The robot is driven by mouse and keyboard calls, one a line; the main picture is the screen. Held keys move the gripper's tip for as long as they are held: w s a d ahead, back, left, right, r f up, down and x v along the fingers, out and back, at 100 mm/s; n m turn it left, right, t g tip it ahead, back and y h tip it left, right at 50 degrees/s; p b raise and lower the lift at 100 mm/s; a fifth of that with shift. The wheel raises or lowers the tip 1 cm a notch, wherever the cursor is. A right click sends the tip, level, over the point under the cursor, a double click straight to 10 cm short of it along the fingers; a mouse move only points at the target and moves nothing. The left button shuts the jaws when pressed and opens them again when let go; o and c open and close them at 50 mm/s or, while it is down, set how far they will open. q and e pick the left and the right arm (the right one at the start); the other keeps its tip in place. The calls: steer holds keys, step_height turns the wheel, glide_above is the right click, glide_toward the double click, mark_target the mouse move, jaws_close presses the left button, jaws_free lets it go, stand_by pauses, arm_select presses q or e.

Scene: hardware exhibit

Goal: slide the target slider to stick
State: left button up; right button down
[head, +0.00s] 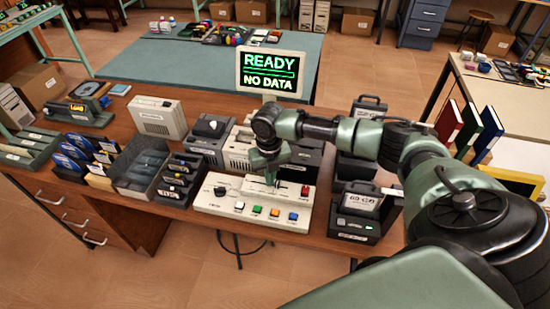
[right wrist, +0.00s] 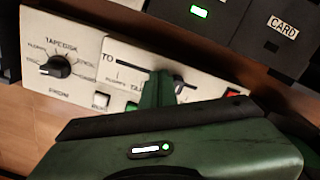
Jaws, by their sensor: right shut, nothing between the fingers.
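The white control panel (head: 215,203) sits at the front of the brown desk. Its slider strip, marked "TO" (right wrist: 112,58), runs left to right and shows in the right wrist view. My right gripper (head: 271,182) is shut and empty, pointing down at the strip. In the right wrist view the fingers (right wrist: 158,88) cover the middle of the strip. A dark piece, seemingly the slider knob (right wrist: 178,83), shows just right of the fingers; I cannot tell whether they touch. The stick label is not readable. My left gripper is out of view.
The panel also has a black rotary knob (right wrist: 57,67), several coloured buttons and a red button (head: 305,190). Drives and a card reader (head: 355,226) stand close around it. A monitor (head: 270,72) behind reads "READY" and "NO DATA".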

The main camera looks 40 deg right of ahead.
steer(key=shift+s+d+p, duration=0.55)
steer(key=shift+s+d, duration=0.15)
steer(key=shift+s, duration=0.15)
steer(key=shift+w+a, duration=0.2)
stand_by(0.6)
steer(key=shift+r+p, duration=0.15)
steer(key=shift+p, duration=0.15)
step_height(320, 180, up, 7)
steer(key=p, duration=0.6)
steer(key=shift+p, duration=0.3)
